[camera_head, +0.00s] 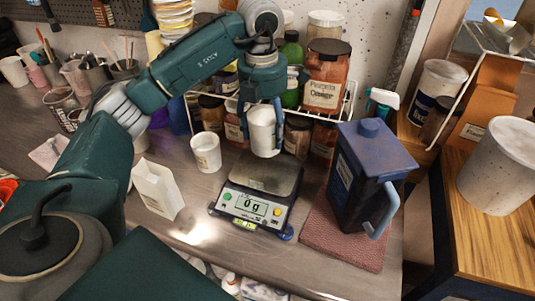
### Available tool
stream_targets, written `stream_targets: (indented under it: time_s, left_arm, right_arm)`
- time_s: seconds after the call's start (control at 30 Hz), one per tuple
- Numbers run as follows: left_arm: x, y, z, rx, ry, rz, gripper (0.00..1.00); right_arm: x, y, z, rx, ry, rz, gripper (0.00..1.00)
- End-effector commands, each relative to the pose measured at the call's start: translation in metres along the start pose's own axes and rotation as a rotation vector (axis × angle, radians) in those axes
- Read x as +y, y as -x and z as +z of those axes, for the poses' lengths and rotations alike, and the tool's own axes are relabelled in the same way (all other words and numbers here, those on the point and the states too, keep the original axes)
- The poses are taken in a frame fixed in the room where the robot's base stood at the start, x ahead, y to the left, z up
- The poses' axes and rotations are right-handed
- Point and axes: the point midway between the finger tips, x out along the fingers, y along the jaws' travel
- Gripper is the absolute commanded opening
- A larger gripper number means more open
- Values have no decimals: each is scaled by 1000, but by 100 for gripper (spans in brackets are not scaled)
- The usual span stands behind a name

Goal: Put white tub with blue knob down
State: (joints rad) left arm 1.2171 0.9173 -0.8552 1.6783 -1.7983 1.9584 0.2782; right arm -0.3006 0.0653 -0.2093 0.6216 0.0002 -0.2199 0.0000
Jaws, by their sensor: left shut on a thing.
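My left gripper (264,148) comes down from above with its fingers around a small white tub (261,130) and is shut on it. The tub is held upright over the back of the scale's plate. A blue knob on it cannot be made out. The digital scale (245,209) below has a dark metal plate (268,172) and its display reads 0 g. My right gripper is not in view.
Another white tub (206,153) stands left of the scale, near a white open carton (157,190). A dark blue-lidded jug (365,180) stands on a reddish mat (340,243) to the right. Several jars (326,75) sit in a wire rack behind. Bare counter lies front left of the scale.

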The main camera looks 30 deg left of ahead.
Motion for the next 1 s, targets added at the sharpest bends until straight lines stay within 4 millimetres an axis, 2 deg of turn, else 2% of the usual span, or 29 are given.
stream_targets:
  time_s: [0.1, 0.27, 0.6, 0.8, 0.97, 1.0]
  left_arm:
    - [0, -21, -2, 2, 0, 0, 34]
    - [0, -36, -2, -1, 1, 0, 34]
    - [-2, -78, -5, -1, 1, 0, 34]
    - [-1, -80, -5, -3, 1, 1, 34]
    - [-2, -83, -5, -2, 1, 0, 34]
    - [-2, -83, -5, -2, 1, 0, 68]
  right_arm:
    - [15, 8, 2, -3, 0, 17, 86]
    - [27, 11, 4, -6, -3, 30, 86]
    - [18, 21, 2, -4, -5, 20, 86]
    - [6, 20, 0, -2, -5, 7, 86]
    - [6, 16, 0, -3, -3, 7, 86]
    - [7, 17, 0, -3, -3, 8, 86]
